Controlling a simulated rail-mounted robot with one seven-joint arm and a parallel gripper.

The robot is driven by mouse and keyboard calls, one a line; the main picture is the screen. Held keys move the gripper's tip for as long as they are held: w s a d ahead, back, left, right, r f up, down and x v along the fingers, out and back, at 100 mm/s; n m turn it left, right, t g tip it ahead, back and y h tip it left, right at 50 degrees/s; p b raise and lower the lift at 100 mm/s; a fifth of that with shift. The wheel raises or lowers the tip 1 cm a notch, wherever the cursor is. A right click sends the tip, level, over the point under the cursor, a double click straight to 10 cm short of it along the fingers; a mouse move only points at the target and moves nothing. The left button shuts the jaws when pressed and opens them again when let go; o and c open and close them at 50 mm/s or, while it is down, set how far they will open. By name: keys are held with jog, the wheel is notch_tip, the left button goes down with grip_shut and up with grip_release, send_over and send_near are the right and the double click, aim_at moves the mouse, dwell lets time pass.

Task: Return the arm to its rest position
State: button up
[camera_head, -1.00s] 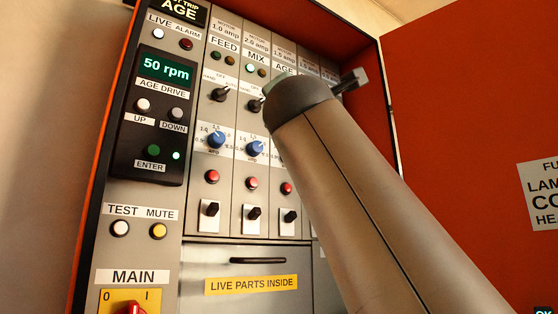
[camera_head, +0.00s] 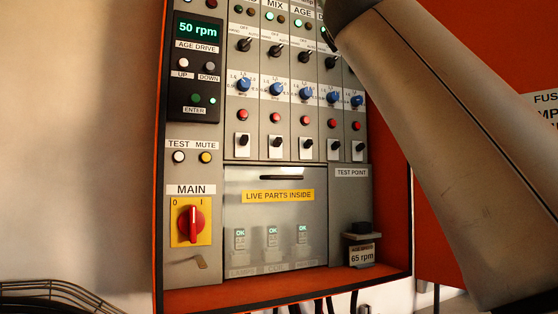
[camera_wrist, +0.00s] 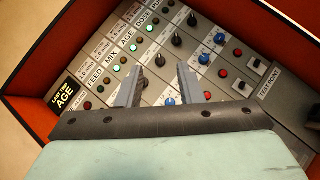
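My gripper (camera_wrist: 160,70) shows in the wrist view with its two grey fingers apart and nothing between them. The control panel (camera_wrist: 152,98) lies beyond the fingers, with its knobs and labels in the gap. I cannot tell the exact distance, but no contact shows. In the head view my arm crosses the upper right in front of the control panel (camera_head: 345,207), and my gripper is out of the picture. My arm hides the panel's upper right corner.
The red MAIN switch (camera_head: 190,224), the 50 rpm display (camera_head: 198,30) and a clear cover (camera_head: 275,215) are on the panel. A 65 rpm block (camera_head: 362,252) stands at lower right. An orange door (camera_head: 468,40) is at right.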

jog(key=w+f+m+g+y+p, duration=0.25)
jog(key=w+f+m+g, duration=0.2)
jog(key=w+f, duration=0.9)
notch_tip(320, 180, down, 18)
jog(key=s+d+m+g+p, duration=0.1)
jog(key=d+m+g+p, duration=0.1)
jog(key=m+g+p, duration=0.3)
jog(key=s+f+m+g+y+p, duration=0.1)
jog(key=s+f+m+g, duration=0.2)
jog(key=f, duration=0.6)
jog(key=s+f+m+g+p, duration=0.1)
jog(key=s+f+m+g, duration=0.15)
jog(key=s+f, duration=0.45)
jog(key=s+f+m+g+y+p, duration=0.1)
jog(key=s+f+m+g+p, duration=0.2)
jog(key=s+f, duration=1.5)
jog(key=f+m+g, duration=0.1)
jog(key=m+g, duration=0.2)
jog(key=g, duration=0.1)
jog(key=shift+s+a+f+m+g+y, duration=0.2)
jog(key=shift+f+m+g+y, duration=0.1)
jog(key=shift+f+m+y, duration=0.1)
